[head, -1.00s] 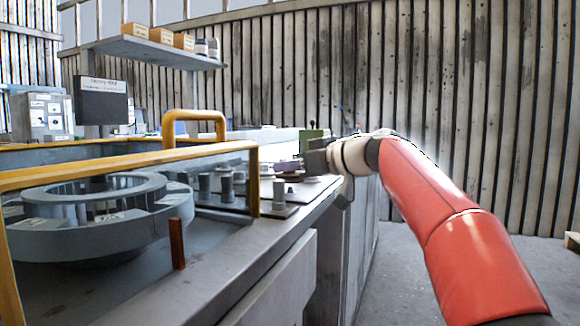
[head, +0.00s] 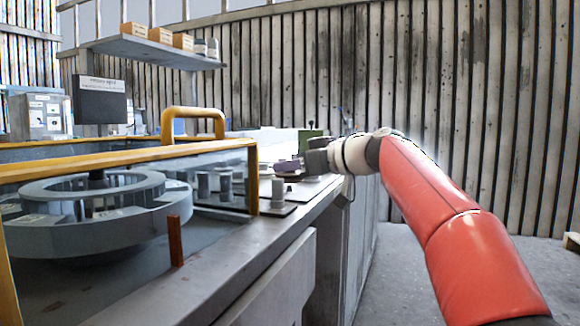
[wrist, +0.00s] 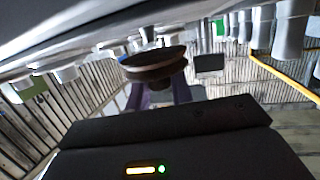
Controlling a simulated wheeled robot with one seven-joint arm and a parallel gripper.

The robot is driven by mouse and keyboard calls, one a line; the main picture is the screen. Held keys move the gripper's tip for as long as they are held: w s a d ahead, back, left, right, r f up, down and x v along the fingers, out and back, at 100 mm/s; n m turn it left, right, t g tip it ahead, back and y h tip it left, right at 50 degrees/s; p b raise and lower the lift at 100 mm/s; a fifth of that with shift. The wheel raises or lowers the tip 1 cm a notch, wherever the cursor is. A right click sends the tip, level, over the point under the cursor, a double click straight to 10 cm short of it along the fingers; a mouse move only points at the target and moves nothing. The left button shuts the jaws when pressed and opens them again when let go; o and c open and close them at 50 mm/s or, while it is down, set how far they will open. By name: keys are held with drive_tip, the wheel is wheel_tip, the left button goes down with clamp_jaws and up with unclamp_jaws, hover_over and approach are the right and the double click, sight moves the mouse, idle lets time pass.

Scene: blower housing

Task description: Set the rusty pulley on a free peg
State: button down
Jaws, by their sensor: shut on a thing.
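My gripper (head: 289,166) reaches over the bench from the right, its purple fingers low above the bench top. In the wrist view my gripper (wrist: 160,88) is shut on the rusty pulley (wrist: 154,64), a brown grooved disc with a narrower hub. In the head view the pulley is small and dark under the fingers, hard to make out. Grey upright pegs stand on the bench: one bare peg (head: 278,190) is at the front on a dark plate, left of my gripper. More grey posts (head: 226,186) stand farther left, seen through a clear panel.
A yellow-framed guard (head: 252,180) and a round grey blower housing (head: 90,215) fill the left. A yellow handle (head: 193,112) stands behind. A green block (head: 310,139) is beyond my gripper.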

drive_tip(key=shift+f+b, duration=0.85)
drive_tip(key=shift+b, duration=0.1)
idle(0.7)
drive_tip(key=shift+f+b, duration=0.3)
drive_tip(key=shift+b, duration=0.05)
drive_tip(key=c, duration=1.1)
unclamp_jaws()
drive_tip(key=shift+c, duration=0.2)
drive_tip(key=shift+r, duration=0.1)
drive_tip(key=shift+r+p, duration=3.4)
drive_tip(key=shift+r, duration=0.4)
drive_tip(key=shift+f, duration=0.1)
